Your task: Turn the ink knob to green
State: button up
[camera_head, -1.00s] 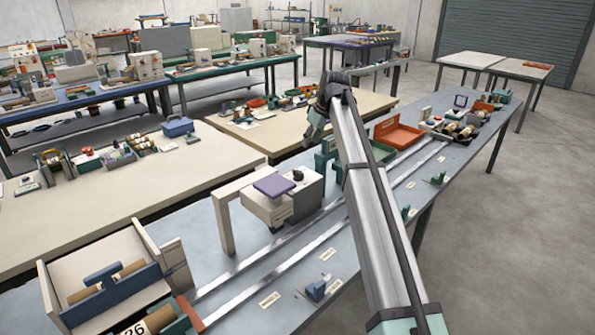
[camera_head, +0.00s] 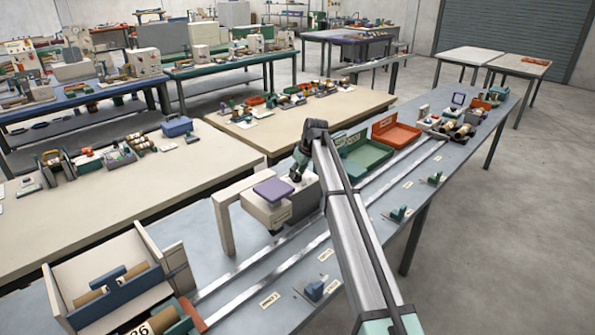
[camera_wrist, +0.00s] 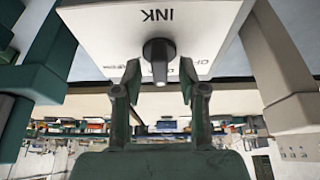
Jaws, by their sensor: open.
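The ink knob (camera_wrist: 158,58) is black and sits on the face of a white box marked INK in the wrist view. Its narrow grip part points towards my gripper. Part of the lettering around the knob shows, but I cannot make out a green mark. My gripper (camera_wrist: 159,92) is open, with one finger on each side of the knob and a gap to it. In the head view the white box (camera_head: 278,211) with a purple pad stands on the blue-grey bench, and my gripper is by its top near the back. The knob there is hard to tell from my gripper.
A green tray (camera_head: 365,158) and a red-orange tray (camera_head: 396,134) lie behind my arm on the bench. A beige post (camera_head: 224,221) stands left of the box. Metal rails (camera_head: 262,266) run along the bench. Dark green parts (camera_wrist: 45,65) flank the wrist view's left side.

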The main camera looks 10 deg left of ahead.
jog(key=shift+f, duration=0.15)
jog(key=shift+c, duration=0.4)
grip_shut()
jog(key=shift+m, duration=0.3)
jog(key=shift+s+f+m+t+h+b, duration=0.1)
jog(key=shift+m+t+h+b, duration=0.25)
jog(key=shift+m+b, duration=0.35)
jog(key=m+t+h, duration=0.1)
jog(key=m, duration=0.2)
jog(key=shift+a+m+b, duration=0.15)
jog(key=shift+m+b, duration=0.2)
jog(key=shift+m, duration=0.05)
jog(key=m+h, duration=0.1)
jog(key=m, duration=0.2)
jog(key=m+h+b, duration=0.1)
jog(key=m, duration=0.2)
jog(key=shift+a+t, duration=0.1)
jog(key=shift+t, duration=0.15)
